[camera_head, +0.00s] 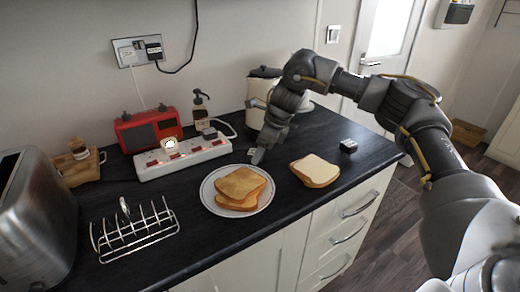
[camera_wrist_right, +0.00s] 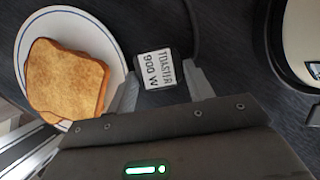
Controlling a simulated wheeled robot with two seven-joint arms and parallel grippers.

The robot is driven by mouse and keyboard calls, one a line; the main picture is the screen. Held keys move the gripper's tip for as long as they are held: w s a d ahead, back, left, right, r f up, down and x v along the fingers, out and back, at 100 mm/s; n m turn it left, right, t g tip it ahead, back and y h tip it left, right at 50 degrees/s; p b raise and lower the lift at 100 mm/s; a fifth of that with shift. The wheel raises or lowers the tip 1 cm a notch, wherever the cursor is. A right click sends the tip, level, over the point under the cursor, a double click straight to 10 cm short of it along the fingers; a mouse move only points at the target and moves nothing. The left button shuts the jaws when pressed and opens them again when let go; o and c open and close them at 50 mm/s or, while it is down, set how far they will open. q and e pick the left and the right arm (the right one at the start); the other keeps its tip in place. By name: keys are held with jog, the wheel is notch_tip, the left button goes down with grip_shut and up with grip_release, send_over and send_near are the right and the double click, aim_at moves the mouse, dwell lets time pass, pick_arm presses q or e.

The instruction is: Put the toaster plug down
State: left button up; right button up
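The toaster plug (camera_wrist_right: 157,68) is a dark block with a white label reading "TOASTER 900 W" in the right wrist view. My right gripper (camera_head: 256,156) points down, low over the dark worktop (camera_head: 265,225), just behind the plate of toast. In the right wrist view its fingers (camera_wrist_right: 160,84) lie against both sides of the plug, and it looks shut on it. Whether the plug touches the worktop is hard to tell. In the head view the arm and fingers mostly hide the plug. My left gripper is not in view.
A white plate (camera_head: 210,199) with toast is close to my right gripper. A white power strip (camera_head: 184,158), red radio (camera_head: 148,130), bread (camera_head: 315,170), small dark plug-like block (camera_head: 348,146), toast rack (camera_head: 135,235) and toaster (camera_head: 35,220) stand around. A pale canister (camera_head: 258,90) is behind.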

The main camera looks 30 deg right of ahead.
jog(key=o, duration=0.3)
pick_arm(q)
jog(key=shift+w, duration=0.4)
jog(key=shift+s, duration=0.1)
pick_arm(e)
jog(key=shift+r, duration=0.2)
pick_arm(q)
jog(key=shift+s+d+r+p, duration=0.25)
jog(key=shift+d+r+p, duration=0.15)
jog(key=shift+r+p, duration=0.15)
pick_arm(e)
jog(key=shift+v, duration=5.95)
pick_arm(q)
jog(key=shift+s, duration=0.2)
